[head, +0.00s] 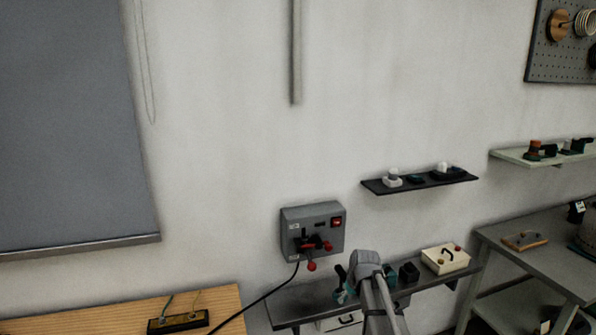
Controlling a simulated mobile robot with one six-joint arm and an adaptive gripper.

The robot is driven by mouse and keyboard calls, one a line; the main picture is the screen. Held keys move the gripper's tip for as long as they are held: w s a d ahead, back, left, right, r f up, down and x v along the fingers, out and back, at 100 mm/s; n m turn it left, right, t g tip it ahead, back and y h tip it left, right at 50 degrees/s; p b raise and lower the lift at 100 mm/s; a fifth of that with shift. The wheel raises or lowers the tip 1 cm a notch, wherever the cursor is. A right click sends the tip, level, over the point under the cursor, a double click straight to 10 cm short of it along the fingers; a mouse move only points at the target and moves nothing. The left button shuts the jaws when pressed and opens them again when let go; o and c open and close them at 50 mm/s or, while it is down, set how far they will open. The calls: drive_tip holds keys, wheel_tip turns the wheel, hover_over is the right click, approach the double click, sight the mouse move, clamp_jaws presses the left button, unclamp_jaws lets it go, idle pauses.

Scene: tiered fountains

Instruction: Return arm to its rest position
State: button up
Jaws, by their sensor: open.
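A grey part of my own arm (368,262) rises from the bottom edge, right of centre, in the head view. It stands in front of the low dark shelf and hides part of it. My gripper cannot be made out in this view.
A grey wall box (293,218) has a red switch, red knobs and a black cable (262,299) running down left. Below it, a dark shelf (290,306) holds tools and a cream box (445,259). A wooden table (80,318) is lower left, a grey workbench (558,268) right. The wall above is mostly bare.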

drive_tip(key=s+f+m+g+h+b, duration=0.1)
drive_tip(key=s+m+g, duration=0.1)
drive_tip(key=s, duration=2)
drive_tip(key=shift+f+m+g, duration=0.3)
drive_tip(key=shift+f+g, duration=0.1)
drive_tip(key=shift+g, duration=0.1)
drive_tip(key=shift+d, duration=0.1)
